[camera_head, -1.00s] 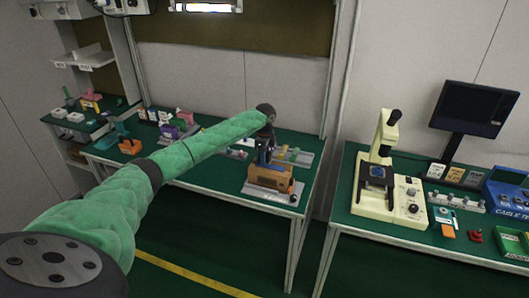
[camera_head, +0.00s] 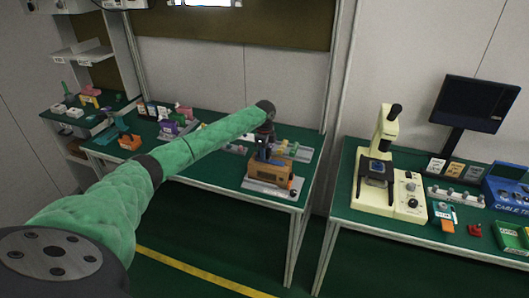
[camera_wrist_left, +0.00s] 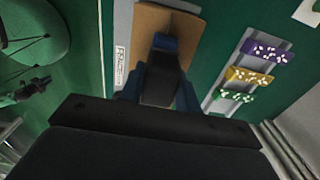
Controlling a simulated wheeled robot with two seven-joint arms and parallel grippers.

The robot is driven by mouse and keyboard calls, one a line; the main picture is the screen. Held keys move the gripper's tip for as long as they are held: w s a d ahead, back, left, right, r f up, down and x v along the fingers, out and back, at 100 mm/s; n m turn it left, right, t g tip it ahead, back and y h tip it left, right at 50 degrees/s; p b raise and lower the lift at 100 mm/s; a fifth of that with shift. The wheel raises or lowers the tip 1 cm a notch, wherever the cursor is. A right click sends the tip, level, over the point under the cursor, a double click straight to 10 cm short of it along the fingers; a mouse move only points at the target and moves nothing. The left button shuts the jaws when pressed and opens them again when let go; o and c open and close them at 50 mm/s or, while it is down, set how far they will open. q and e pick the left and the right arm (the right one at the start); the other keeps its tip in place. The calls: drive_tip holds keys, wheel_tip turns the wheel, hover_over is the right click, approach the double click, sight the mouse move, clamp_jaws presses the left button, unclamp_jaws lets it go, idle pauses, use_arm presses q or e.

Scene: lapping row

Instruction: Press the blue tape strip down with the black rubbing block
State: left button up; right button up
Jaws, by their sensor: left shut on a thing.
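My left gripper (camera_head: 264,150) reaches over the bench from the left and is shut on the black rubbing block. In the left wrist view, the dark block (camera_wrist_left: 160,80) sits between the blue fingers. A brown box (camera_head: 268,170) stands on a grey base plate (camera_head: 272,191) under the gripper, and its brown face (camera_wrist_left: 150,22) shows in the wrist view. A blue patch (camera_wrist_left: 165,42), likely the blue tape strip, shows just beyond the block. I cannot tell whether the block touches it. My right gripper is not in view.
A grey rack with purple (camera_wrist_left: 263,50), yellow and green pieces lies beside the box. Several small items stand on the bench's left part. A second bench at right holds a cream microscope (camera_head: 378,175) and a monitor (camera_head: 474,103). A gap separates the benches.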

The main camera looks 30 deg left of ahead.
use_arm(q)
drive_tip(key=shift+f, duration=0.5)
idle(0.5)
idle(0.4)
drive_tip(key=shift+r+p, duration=2.75)
drive_tip(key=shift+r, duration=0.75)
